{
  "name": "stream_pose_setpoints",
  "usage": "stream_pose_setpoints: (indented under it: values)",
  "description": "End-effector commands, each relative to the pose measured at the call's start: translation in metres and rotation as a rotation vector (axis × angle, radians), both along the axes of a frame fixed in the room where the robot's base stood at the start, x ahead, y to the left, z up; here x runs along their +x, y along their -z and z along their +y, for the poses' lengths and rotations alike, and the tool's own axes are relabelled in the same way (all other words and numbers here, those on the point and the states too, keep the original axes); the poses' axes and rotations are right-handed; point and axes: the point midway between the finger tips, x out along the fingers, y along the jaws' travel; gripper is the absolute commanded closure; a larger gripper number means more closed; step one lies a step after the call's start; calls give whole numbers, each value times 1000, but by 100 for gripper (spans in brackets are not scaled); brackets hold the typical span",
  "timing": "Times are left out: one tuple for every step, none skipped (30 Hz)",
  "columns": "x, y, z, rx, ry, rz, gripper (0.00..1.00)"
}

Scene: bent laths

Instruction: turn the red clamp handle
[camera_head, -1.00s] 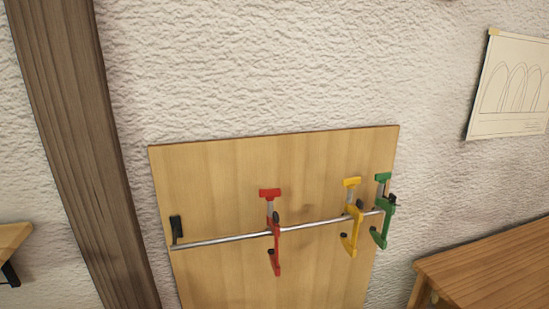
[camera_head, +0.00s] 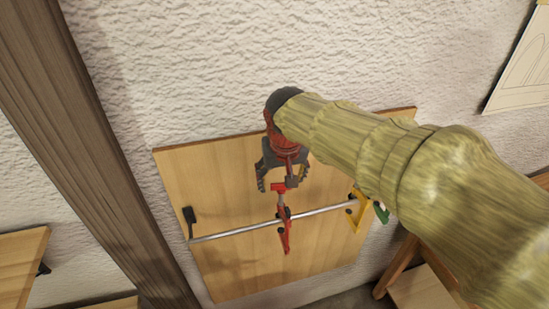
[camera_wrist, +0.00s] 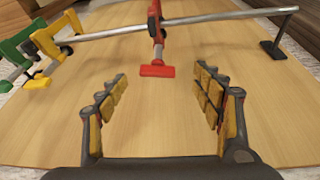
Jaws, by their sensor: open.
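The red clamp (camera_head: 284,228) hangs on a metal bar on the wooden board. Its red T-shaped handle (camera_wrist: 157,71) points toward my gripper in the wrist view; the handle also shows in the head view (camera_head: 278,187). My gripper (camera_wrist: 160,85) is open and empty, with its two padded fingers spread left and right. The handle lies just beyond the fingertips, roughly midway between them, and not gripped. In the head view my gripper (camera_head: 279,187) is above the clamp, and my arm hides much of the board's right side.
The metal bar (camera_head: 240,228) runs across the wooden board (camera_head: 200,175). A yellow clamp (camera_wrist: 47,42) and a green clamp (camera_wrist: 17,52) hang beside the red one. A wooden post (camera_head: 95,130) stands left of the board. A bench is partly visible at lower right.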

Motion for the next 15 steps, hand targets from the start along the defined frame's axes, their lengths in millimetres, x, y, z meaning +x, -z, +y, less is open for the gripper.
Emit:
stream_pose_setpoints:
  values:
    - [9,-13,1,13,24,-29,33]
    - [12,-19,1,19,39,-40,33]
    - [12,-19,0,22,60,-40,33]
    - [11,-17,-1,25,70,-37,33]
    - [11,-16,-1,28,79,-35,33]
    - [12,-14,-1,30,84,-34,33]
    - [12,-12,-1,30,87,-33,33]
    - [13,-10,-1,31,88,-32,33]
    - [15,-5,-1,30,88,-31,33]
    - [16,-1,-1,30,88,-31,33]
    - [18,3,-1,30,87,-30,33]
    - [20,8,-1,30,87,-30,33]
    - [22,12,0,30,87,-31,33]
    - [24,17,0,30,87,-32,33]
    - [26,22,0,30,87,-32,33]
